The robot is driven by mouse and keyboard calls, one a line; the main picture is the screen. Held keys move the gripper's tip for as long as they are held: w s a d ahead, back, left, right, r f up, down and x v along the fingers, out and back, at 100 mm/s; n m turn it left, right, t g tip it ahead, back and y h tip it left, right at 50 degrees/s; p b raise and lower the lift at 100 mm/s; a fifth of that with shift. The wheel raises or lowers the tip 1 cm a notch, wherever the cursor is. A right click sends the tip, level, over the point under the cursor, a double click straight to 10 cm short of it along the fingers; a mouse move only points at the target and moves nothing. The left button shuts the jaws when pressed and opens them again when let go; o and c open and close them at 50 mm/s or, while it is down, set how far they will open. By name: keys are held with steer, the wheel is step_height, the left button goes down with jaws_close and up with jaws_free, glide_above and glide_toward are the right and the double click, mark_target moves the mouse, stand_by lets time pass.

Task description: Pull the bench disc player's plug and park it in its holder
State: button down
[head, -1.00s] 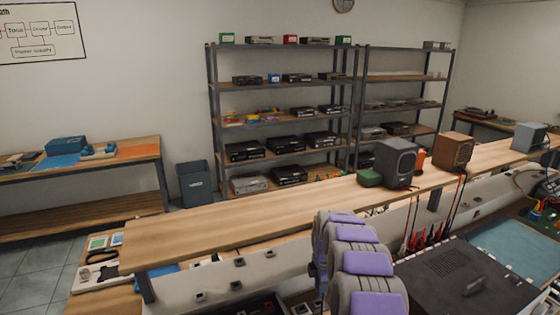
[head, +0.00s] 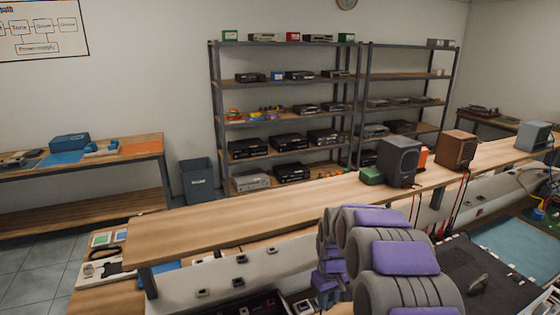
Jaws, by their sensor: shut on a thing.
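My arm curves up from the bottom right and bends down at its far end, with grey links and purple pads. Its lowest visible links are over the bench's back strip; my gripper's fingers and anything in them are hidden. A black vented box (head: 478,268) on the bench, partly behind my arm, may be the disc player. Small dark sockets (head: 238,283) sit along the pale sloping strip (head: 215,278). I cannot make out the plug or its holder.
A raised wooden shelf (head: 250,203) runs above the strip. It carries a grey speaker (head: 398,161), a green box (head: 371,175) and a brown box (head: 456,149). Red and black leads (head: 456,197) hang at the right. The shelf's left half is clear.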

steer(key=s+m, duration=0.1)
steer(key=s+r+m, duration=0.1)
steer(key=m, duration=0.1)
steer(key=s+m, duration=0.1)
steer(key=shift+s+d+r+m, duration=0.15)
steer(key=shift+s+d+m, duration=0.15)
steer(key=shift+s, duration=0.1)
steer(key=w+f+m, duration=0.4)
steer(key=w+m, duration=0.2)
steer(key=w, duration=0.2)
steer(key=w+f+m, duration=0.3)
steer(key=w+m, duration=0.4)
steer(key=shift+w+f+m, duration=0.3)
steer(key=shift+w+f, duration=0.05)
steer(key=shift+w, duration=0.05)
steer(key=shift+f+b, duration=1.15)
steer(key=shift+f, duration=1.1)
steer(key=shift+p, duration=0.35)
steer(key=shift+f, duration=0.9)
